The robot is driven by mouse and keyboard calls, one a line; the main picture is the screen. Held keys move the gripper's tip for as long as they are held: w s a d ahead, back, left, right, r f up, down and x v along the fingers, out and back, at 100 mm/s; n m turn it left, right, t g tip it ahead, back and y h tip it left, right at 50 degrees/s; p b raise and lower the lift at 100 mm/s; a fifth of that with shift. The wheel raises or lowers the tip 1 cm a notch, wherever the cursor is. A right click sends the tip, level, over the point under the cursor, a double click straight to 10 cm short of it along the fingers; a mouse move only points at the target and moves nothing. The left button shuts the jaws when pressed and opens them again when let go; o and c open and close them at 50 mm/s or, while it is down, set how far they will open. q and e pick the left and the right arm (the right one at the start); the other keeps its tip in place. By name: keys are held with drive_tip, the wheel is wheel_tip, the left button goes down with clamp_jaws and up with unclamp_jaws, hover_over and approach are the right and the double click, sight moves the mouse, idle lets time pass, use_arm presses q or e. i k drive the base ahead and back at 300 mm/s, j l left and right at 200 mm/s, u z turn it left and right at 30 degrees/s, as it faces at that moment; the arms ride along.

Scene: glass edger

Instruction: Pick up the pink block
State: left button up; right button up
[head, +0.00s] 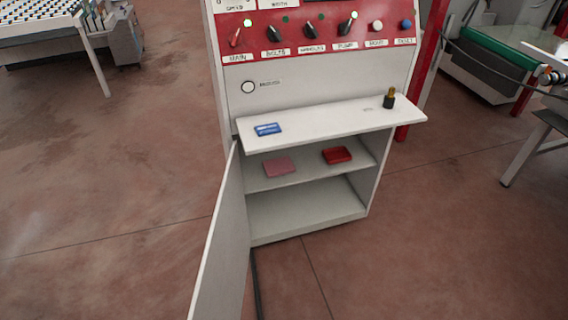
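The pink block (279,167) is a flat piece lying on the middle shelf (308,166) inside the open cabinet, toward its left side. A red block (337,155) lies on the same shelf to its right, apart from it. Neither of my grippers shows in the head view, so their states cannot be seen.
The cabinet door (222,245) stands open on the left, reaching toward me. A white ledge (325,122) juts out above the shelf, holding a blue block (267,129) and a dark knob with a yellowish top (389,98). The floor (430,240) on the right is clear.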

sight(282, 165)
drive_tip(key=i+l+u, duration=0.1)
drive_tip(key=l, duration=0.25)
drive_tip(key=i+l, duration=0.3)
drive_tip(key=i+l+u, duration=0.15)
drive_tip(key=l, duration=0.25)
drive_tip(key=i+l, duration=0.25)
drive_tip(key=i+l+u, duration=0.15)
drive_tip(key=l, duration=0.3)
drive_tip(key=i+l+u, duration=0.1)
drive_tip(key=l, duration=0.25)
drive_tip(key=i+l, duration=0.3)
drive_tip(key=i+l+u, duration=0.15)
drive_tip(key=l, duration=0.3)
drive_tip(key=i+l, duration=0.2)
drive_tip(key=l, duration=0.15)
drive_tip(key=i+l+u, duration=0.15)
drive_tip(key=l, duration=0.25)
drive_tip(key=i+l+u, duration=0.1)
drive_tip(key=l, duration=0.3)
drive_tip(key=i, duration=0.1)
